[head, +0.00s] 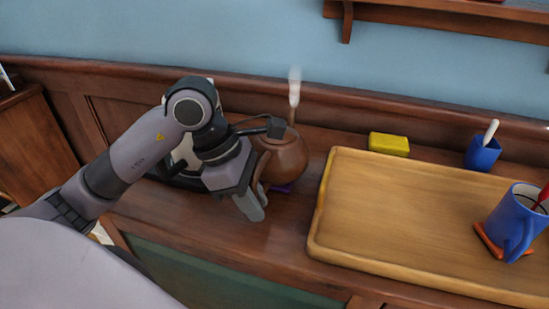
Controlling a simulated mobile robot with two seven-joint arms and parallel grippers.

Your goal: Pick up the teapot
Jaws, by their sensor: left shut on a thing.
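A brown teapot (288,160) stands upright on the wooden counter, left of the tray, in the head view. A small purple thing (283,188) shows under its base. My left gripper (258,198) is at the teapot's left side and is shut on the teapot, at what looks like its handle. The gripper and wrist hide the teapot's left part and the exact contact. My right gripper is not in view.
A wooden tray (400,215) fills the counter to the right. A blue mug (511,222) stands on an orange coaster (488,240) at its right end. A yellow block (389,144) and a blue cup (482,154) stand behind the tray. A wall shelf (440,15) hangs above.

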